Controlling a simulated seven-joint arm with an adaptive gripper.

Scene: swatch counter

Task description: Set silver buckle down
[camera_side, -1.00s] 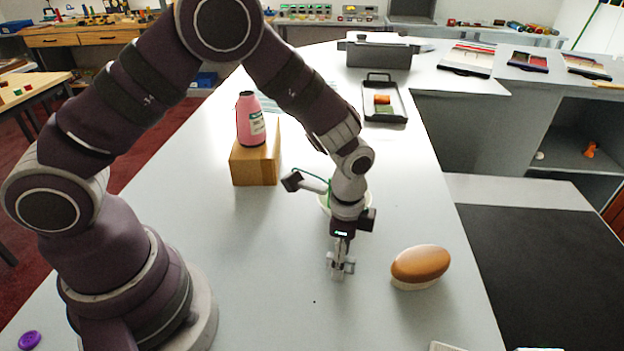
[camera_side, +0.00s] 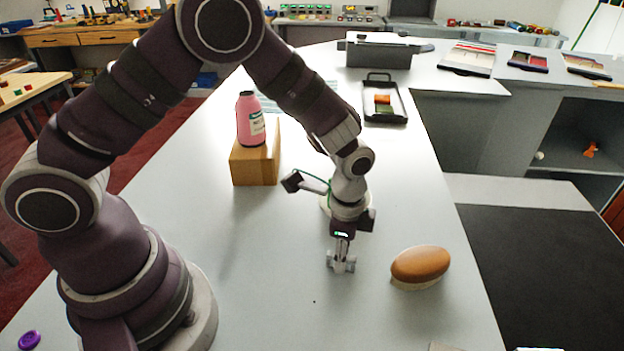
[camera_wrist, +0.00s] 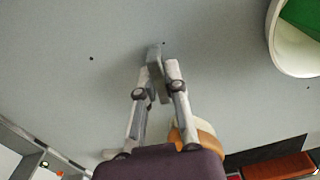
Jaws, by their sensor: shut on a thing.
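My gripper (camera_side: 341,262) points down at the pale counter (camera_side: 290,290), near its middle front part. It is shut on the silver buckle, a small grey piece (camera_wrist: 155,58) that shows between the fingertips in the wrist view. In the side view the fingers and the buckle blend together, low over the counter. I cannot tell for sure whether the buckle touches the counter.
A brown-topped brush (camera_side: 420,264) lies just right of my gripper.

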